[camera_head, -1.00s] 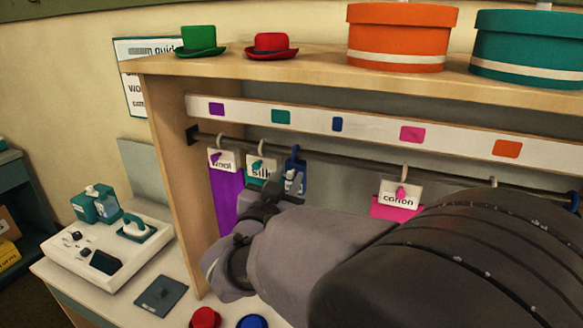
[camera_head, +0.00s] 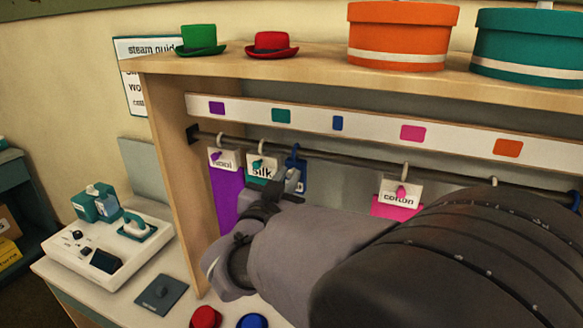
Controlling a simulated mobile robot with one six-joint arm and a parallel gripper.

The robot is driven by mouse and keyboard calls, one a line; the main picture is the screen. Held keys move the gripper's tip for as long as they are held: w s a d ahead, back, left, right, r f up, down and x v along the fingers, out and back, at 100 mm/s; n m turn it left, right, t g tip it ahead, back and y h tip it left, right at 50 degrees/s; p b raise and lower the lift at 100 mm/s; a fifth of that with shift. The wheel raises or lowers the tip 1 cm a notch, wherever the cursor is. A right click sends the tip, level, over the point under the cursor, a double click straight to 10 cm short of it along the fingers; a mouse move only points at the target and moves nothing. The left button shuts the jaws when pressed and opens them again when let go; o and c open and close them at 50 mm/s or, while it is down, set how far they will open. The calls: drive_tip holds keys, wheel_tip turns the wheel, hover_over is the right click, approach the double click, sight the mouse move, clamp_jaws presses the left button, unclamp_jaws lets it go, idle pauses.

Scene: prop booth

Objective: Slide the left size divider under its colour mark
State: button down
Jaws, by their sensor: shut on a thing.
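The left size divider (camera_head: 298,161) is a blue hanging piece on the dark rail. It hangs just right of the silk tag (camera_head: 262,167). The blue colour mark (camera_head: 337,123) is on the white strip above, to the right of the divider. My gripper (camera_head: 290,181) is at the divider's lower part and shut on it; the jaws hide most of its face.
The wool tag (camera_head: 222,160) with purple cloth (camera_head: 226,200) hangs to the left. The pink cotton tag (camera_head: 401,194) hangs to the right, with bare rail (camera_head: 350,161) between it and the divider. My arm hides the lower right.

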idle(0.6)
drive_tip(key=s+d+b, duration=0.2)
drive_tip(key=s+d, duration=0.1)
drive_tip(key=d, duration=0.5)
drive_tip(key=shift+d+b, duration=0.15)
drive_tip(key=shift+b, duration=0.15)
drive_tip(key=c, duration=1.4)
unclamp_jaws()
drive_tip(key=shift+o, duration=0.2)
drive_tip(key=v, duration=1.7)
drive_tip(key=shift+s, duration=0.25)
